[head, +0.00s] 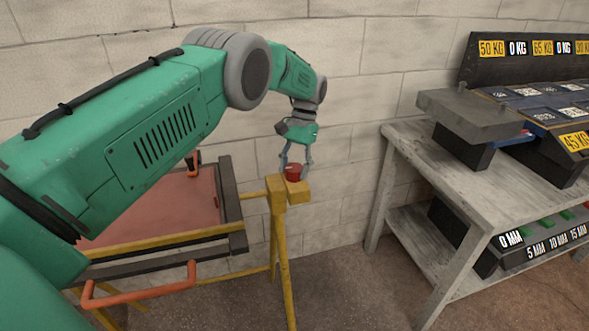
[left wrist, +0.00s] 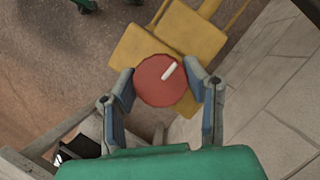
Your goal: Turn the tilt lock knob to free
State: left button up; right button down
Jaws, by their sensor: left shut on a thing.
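The tilt lock knob (head: 292,172) is a small red round knob on top of the yellow frame post (head: 277,205) in the head view. In the left wrist view the knob (left wrist: 160,84) shows as a red disc with a white pointer line toward the upper right. My left gripper (head: 296,165) comes down on it from above. Its two fingers (left wrist: 166,88) are shut on the knob, one on each side. Any marks for lock or free around the knob do not show. My right gripper is in neither view.
A red panel (head: 150,205) in a dark-edged yellow frame with an orange handle (head: 140,290) is left of the post. At the right is a grey bench (head: 400,145) with labelled weights and a lower shelf. Floor between post and bench is clear.

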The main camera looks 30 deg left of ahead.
aim_at(295, 166)
pick_arm(q)
jog(key=shift+w+r, duration=0.2)
jog(key=shift+r, duration=0.05)
jog(key=o, duration=1.2)
jog(key=shift+c, duration=0.2)
jog(key=shift+f, duration=0.2)
jog(key=shift+r, duration=0.2)
notch_tip(295, 166, up, 9)
jog(key=shift+r, duration=0.2)
jog(key=shift+w, duration=0.1)
